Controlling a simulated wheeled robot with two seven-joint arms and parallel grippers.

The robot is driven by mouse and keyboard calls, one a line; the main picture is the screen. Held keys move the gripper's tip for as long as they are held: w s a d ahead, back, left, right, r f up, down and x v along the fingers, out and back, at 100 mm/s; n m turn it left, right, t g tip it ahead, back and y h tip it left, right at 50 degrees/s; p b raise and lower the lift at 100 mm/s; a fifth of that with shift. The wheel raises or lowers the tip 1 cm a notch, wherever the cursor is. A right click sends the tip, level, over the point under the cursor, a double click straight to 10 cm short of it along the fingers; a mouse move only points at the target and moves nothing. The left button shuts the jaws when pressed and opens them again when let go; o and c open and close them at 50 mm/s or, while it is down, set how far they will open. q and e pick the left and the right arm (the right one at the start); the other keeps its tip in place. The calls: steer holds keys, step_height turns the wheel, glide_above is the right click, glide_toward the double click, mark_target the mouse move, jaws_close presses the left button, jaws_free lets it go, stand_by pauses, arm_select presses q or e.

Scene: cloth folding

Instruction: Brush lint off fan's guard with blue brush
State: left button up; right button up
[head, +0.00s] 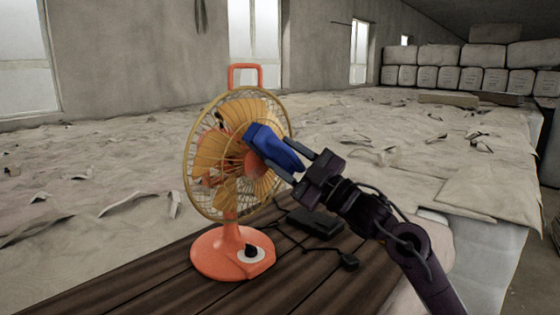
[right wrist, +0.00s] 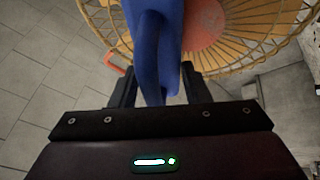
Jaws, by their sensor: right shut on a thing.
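The fan (head: 215,165) stands upright on a dark slatted wooden table, with an orange base and handle and a yellow wire guard (head: 190,180). My right gripper (head: 294,170) is shut on the blue brush (head: 272,146) and holds it at the right front of the guard. In the head view the brush overlaps the guard; I cannot tell for sure that it touches. In the right wrist view the blue brush (right wrist: 158,45) sits between the fingers, with the guard (right wrist: 245,50) just beyond it. Lint is too small to tell. My left gripper is not in view.
The wooden table (head: 130,285) has bare room left of the fan base. A black box (head: 315,222) with a cable lies right of the base. Behind is a wide surface covered in pale cloth (head: 100,165), with stacked pale bales (head: 460,75) at the back right.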

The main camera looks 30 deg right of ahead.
steer(key=w+d, duration=0.2)
steer(key=d, duration=0.4)
stand_by(0.5)
steer(key=s+d+b, duration=0.2)
steer(key=s+b, duration=0.2)
steer(key=s, duration=0.1)
steer(key=shift+s, duration=0.35)
steer(key=shift+f, duration=0.1)
